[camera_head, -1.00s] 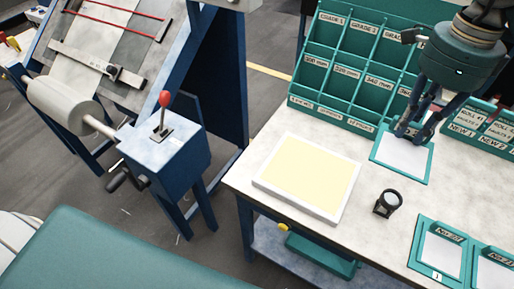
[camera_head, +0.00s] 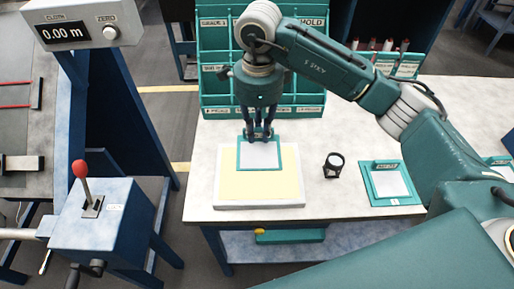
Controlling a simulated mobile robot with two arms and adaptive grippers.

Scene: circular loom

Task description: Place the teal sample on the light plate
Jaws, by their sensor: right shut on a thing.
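The teal sample (camera_head: 259,155), a teal-bordered square with a pale centre, is over the back middle part of the light plate. The light plate (camera_head: 229,189) is a white-rimmed slab with a glowing pale yellow face on the table. My right gripper (camera_head: 260,136) is shut on the sample's far edge, pointing down. I cannot tell whether the sample touches the plate or hangs just above it. My left gripper is not in view.
A small black magnifier (camera_head: 334,165) stands right of the plate. A teal-framed card (camera_head: 389,184) lies further right. A teal pigeonhole rack (camera_head: 219,104) stands behind my gripper. A blue machine box with a red-knobbed lever (camera_head: 79,170) is at the left.

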